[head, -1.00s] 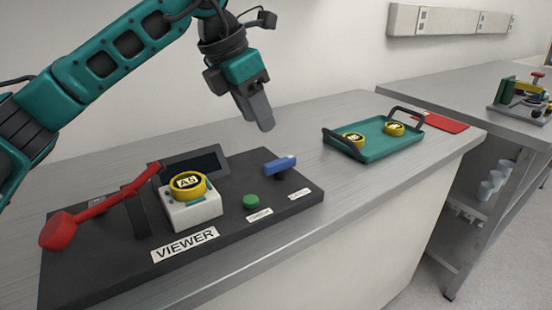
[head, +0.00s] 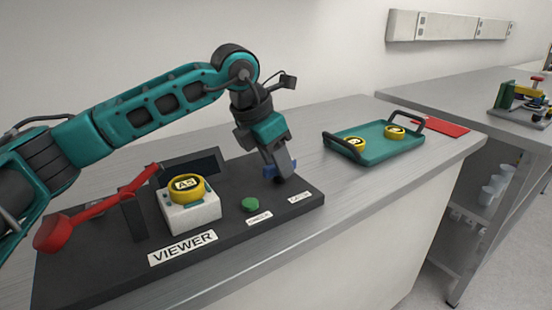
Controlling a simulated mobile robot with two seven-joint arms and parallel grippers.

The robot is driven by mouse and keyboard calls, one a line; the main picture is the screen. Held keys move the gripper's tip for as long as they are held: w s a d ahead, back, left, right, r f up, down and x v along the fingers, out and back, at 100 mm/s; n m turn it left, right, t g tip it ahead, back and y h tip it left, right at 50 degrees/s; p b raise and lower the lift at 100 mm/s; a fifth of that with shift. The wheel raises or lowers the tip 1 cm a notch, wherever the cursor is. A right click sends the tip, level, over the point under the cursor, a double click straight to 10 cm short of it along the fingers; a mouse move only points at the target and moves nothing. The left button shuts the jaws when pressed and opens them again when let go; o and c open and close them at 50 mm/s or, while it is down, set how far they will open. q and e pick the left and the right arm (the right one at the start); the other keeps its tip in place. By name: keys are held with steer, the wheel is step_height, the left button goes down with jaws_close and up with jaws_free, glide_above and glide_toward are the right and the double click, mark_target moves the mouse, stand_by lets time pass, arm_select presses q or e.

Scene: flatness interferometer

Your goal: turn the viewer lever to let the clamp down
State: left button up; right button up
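The viewer (head: 95,268) is a dark board on the bench with a white block (head: 193,215) that carries a yellow round piece (head: 186,189) marked "A5". A red arm (head: 105,207) with a thick red end is pivoted on a dark post at the board's left. A small blue lever (head: 268,172) stands at the board's right end, behind a small label. My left gripper (head: 282,176) points down at the blue lever and its fingers cover the lever's middle. I cannot tell whether they grip it. My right gripper is not in view.
A green button (head: 250,205) and a dark screen (head: 208,160) are on the board. A teal tray (head: 372,155) with dark handles and two yellow pieces stands to the right, by a red mat (head: 450,126). The bench between board and tray is clear.

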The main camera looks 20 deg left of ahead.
arm_select(q)
jaws_close()
